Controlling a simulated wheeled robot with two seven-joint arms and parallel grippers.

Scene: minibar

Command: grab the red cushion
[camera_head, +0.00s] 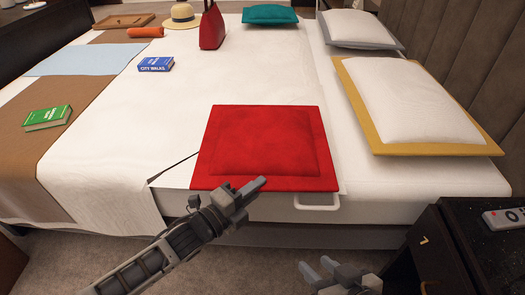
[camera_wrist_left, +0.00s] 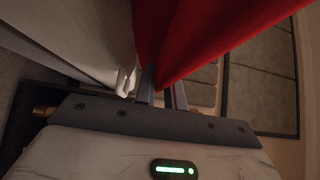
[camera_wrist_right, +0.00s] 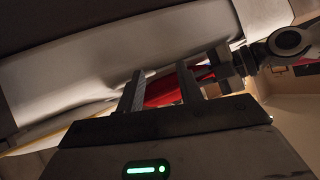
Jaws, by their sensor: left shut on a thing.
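The red cushion (camera_head: 262,142) lies flat on the near edge of the bed in the head view, its front edge reaching the bed's side. My left gripper (camera_head: 250,187) is at the cushion's front edge. In the left wrist view its fingers (camera_wrist_left: 160,88) are close together with the red cloth (camera_wrist_left: 200,35) between them, so it is shut on the cushion's edge. My right gripper (camera_head: 325,270) is low in front of the bed, apart from the cushion. In the right wrist view its fingers (camera_wrist_right: 160,90) are spread with a gap, and the red cushion (camera_wrist_right: 165,88) shows beyond them.
A white handle-like loop (camera_head: 318,201) sticks out of the bed's side, right of my left gripper. A dark nightstand (camera_head: 450,250) with a remote (camera_head: 505,218) stands at the right. A white and yellow pillow (camera_head: 405,105) lies right of the cushion.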

